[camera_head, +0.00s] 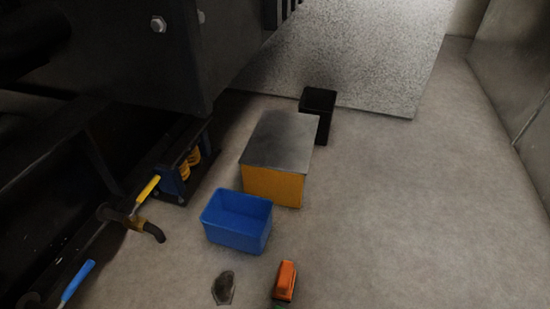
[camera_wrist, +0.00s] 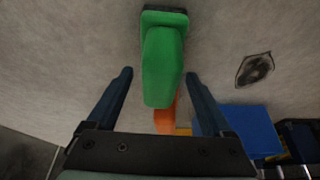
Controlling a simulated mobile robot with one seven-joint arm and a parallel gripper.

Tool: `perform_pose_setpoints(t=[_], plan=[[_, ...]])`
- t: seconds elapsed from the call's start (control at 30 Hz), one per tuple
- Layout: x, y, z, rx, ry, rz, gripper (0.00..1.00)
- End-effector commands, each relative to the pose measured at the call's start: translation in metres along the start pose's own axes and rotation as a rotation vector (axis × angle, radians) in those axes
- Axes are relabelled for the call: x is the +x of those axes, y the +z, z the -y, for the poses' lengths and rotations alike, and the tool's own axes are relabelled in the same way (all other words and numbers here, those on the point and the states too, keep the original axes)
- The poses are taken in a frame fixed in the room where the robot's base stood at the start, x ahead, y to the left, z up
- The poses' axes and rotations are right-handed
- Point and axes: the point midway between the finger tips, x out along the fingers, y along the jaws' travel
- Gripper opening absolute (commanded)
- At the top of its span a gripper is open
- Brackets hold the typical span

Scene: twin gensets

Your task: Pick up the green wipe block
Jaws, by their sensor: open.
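The green wipe block (camera_wrist: 164,62) lies on the floor, with a dark strip along its far end in the wrist view. In the head view only a sliver of green (camera_head: 279,306) shows at the bottom edge. My gripper (camera_wrist: 158,76) is open, one finger to each side of the green block, with a gap on both sides. I cannot tell how high the fingertips are above the floor. An orange block (camera_head: 285,281) lies close to the green one; in the wrist view it is partly hidden behind the green block.
A blue open bin (camera_head: 237,222) stands by a yellow box with a grey top (camera_head: 272,187). A dark flat patch (camera_head: 223,288) is on the floor. Dark machinery with a yellow-handled valve (camera_head: 147,190) fills the left. The floor to the right is clear.

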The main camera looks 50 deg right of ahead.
Motion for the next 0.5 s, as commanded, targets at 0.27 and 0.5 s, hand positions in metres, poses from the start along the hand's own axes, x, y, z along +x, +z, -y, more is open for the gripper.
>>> perform_pose_setpoints(t=[0.27, 0.5], plan=[[-0.0008, 0.0001, -0.0002, 0.000, 0.000, 0.000, 0.49], [-0.0007, 0.0003, -0.0002, 0.000, 0.001, 0.001, 0.06]])
